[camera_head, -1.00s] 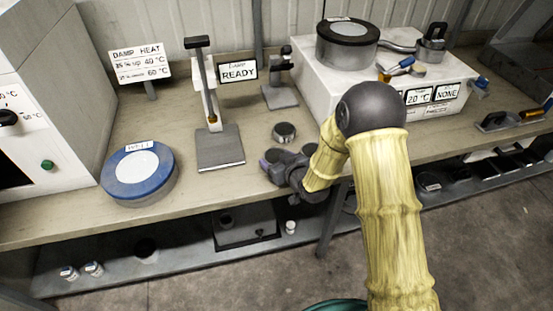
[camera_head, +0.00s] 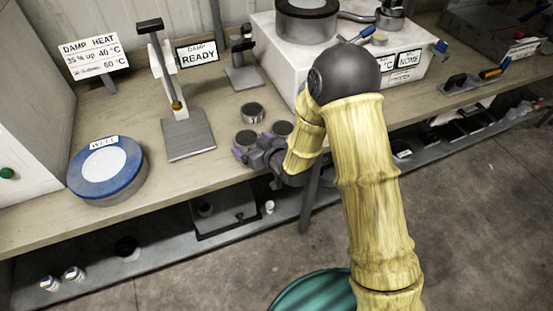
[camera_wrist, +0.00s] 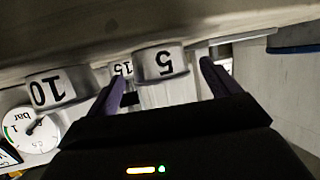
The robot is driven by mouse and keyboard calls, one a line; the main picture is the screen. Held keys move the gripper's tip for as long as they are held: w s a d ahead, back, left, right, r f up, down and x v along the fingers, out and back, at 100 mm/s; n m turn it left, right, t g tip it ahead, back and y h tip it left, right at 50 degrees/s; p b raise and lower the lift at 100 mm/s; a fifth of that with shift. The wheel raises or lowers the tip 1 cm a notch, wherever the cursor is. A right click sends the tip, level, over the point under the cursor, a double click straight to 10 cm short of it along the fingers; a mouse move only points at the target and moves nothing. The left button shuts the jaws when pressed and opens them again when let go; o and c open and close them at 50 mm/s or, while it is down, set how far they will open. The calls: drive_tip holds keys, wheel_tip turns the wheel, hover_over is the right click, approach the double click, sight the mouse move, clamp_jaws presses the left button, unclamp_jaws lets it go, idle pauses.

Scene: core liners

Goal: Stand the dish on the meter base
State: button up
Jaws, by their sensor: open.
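Several small round grey metal dishes stand on the bench by my gripper. In the wrist view, which is upside down, one marked 5 (camera_wrist: 161,62) is between the finger directions, one marked 10 (camera_wrist: 58,88) is to its left, and one marked 15 (camera_wrist: 121,70) is partly hidden behind. The head view shows a back dish (camera_head: 252,112), a left dish (camera_head: 247,139) and a right dish (camera_head: 283,128). My gripper (camera_head: 254,147) is open and low at the bench's front edge; contact cannot be told. A flat grey plate with a post (camera_head: 189,141), seemingly the meter base, stands left of them beside the READY sign.
A blue-rimmed round disc (camera_head: 129,184) lies at the left. A white box (camera_head: 278,58) with a round drum stands behind right. A small stand (camera_head: 246,79) is behind the dishes. A lower shelf runs under the bench. Bench between disc and plate is narrow.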

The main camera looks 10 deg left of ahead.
drive_tip(key=v, duration=1.1)
drive_tip(key=shift+s+d+r+p, duration=0.15)
drive_tip(key=shift+r+p, duration=0.15)
drive_tip(key=shift+p, duration=0.15)
drive_tip(key=p, duration=0.3)
drive_tip(key=shift+s+d+r+p, duration=0.15)
drive_tip(key=shift+d+r+p, duration=0.05)
drive_tip(key=shift+p, duration=0.1)
drive_tip(key=shift+s+d+r+p, duration=0.1)
drive_tip(key=shift+s+d+p, duration=0.05)
drive_tip(key=shift+p, duration=0.7)
drive_tip(key=s+p, duration=0.1)
drive_tip(key=p, duration=0.2)
drive_tip(key=shift+d, duration=0.35)
drive_tip(key=shift+p, duration=0.3)
